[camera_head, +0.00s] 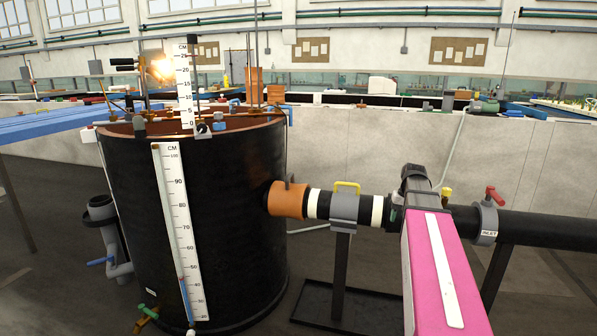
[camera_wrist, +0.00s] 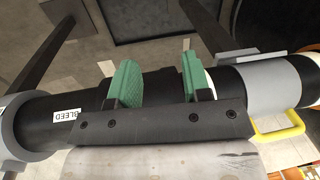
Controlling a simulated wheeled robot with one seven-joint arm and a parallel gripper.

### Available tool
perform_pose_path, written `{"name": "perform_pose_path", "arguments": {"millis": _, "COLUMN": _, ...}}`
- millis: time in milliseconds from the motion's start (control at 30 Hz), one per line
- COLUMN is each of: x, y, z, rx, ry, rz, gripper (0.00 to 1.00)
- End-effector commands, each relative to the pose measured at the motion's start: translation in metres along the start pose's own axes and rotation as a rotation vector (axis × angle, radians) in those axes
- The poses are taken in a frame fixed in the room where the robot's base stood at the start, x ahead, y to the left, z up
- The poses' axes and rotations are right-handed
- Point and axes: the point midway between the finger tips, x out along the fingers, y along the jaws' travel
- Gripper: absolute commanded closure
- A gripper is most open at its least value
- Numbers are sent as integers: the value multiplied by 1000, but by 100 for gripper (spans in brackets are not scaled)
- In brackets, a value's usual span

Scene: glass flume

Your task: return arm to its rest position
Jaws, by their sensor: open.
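My gripper (camera_wrist: 161,84) shows in the wrist view as two green finger pads held apart, with nothing seen gripped between them. It is over a black pipe (camera_wrist: 75,100) that runs across that view. Whether the pads touch the pipe I cannot tell. In the head view my arm, with its pink link, reaches forward to the pipe at the right of the tank, and it hides most of the gripper. The pipe's right stretch (camera_head: 550,228) shows beyond the arm.
A large black tank (camera_head: 235,200) with a scale stands at left. From it run an orange coupling (camera_head: 288,200), a grey clamp with a yellow handle (camera_head: 346,187), and a red-handled valve (camera_head: 494,196). A dark stand (camera_head: 340,270) holds the pipe. Open floor lies around the stand.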

Motion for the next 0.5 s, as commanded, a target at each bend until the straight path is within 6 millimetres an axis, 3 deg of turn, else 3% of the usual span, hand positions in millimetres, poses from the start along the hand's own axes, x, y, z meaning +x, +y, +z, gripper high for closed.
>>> {"name": "perform_pose_path", "arguments": {"millis": 33, "x": 23, "y": -13, "z": 16, "rx": -14, "ry": -6, "rz": 9, "gripper": 56}}
{"name": "perform_pose_path", "arguments": {"millis": 200, "x": 85, "y": -47, "z": 51, "rx": -54, "ry": -10, "rz": 39, "gripper": 56}}
{"name": "perform_pose_path", "arguments": {"millis": 500, "x": 176, "y": -95, "z": 126, "rx": -136, "ry": -10, "rz": 90, "gripper": 56}}
